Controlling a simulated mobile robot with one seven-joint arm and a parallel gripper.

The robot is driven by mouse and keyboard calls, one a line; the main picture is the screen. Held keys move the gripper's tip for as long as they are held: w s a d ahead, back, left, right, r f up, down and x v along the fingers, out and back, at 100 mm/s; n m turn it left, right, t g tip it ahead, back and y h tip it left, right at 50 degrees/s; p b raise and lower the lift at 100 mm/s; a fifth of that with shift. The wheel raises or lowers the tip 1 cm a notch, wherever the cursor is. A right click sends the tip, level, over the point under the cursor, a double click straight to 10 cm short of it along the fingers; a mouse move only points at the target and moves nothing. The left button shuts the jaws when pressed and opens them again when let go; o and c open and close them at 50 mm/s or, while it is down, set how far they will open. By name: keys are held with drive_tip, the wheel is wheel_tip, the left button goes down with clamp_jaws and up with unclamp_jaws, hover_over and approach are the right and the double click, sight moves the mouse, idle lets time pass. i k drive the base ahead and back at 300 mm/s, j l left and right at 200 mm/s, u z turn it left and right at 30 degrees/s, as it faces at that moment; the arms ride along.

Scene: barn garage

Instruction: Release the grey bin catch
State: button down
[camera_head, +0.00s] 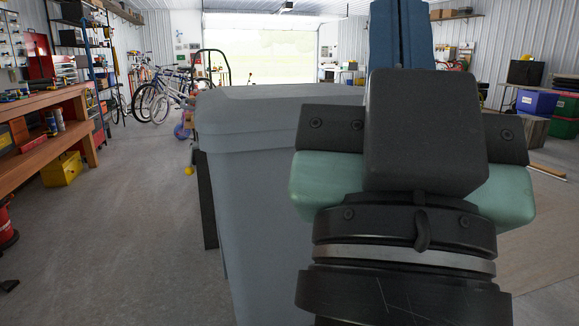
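The grey bin (265,170) stands upright on the floor in the middle, with its lid (275,103) lying closed on top. Its right part is hidden behind my gripper. No catch shows on the part of the bin that I see. My gripper (402,10) points up in the picture, in front of the bin's right side. Its two blue fingers lie side by side with only a thin dark seam between them, and nothing shows between them. Their far ends reach the top edge of the picture. I cannot tell whether the gripper touches the bin.
A wooden workbench (42,112) stands along the left, with a yellow box (62,168) under it. Bicycles (165,95) stand behind, left of the bin. Blue and green boxes (537,101) are at the right. The concrete floor (120,240) left of the bin is clear.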

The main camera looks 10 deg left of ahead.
sight(189, 170)
drive_tip(key=i+j, duration=0.2)
drive_tip(key=j, duration=0.15)
drive_tip(key=i+j, duration=0.15)
drive_tip(key=j, duration=0.2)
drive_tip(key=i+j+z, duration=0.1)
drive_tip(key=j, duration=0.25)
drive_tip(key=i+j, duration=0.45)
drive_tip(key=j, duration=0.3)
drive_tip(key=i+j, duration=0.3)
drive_tip(key=i, duration=0.15)
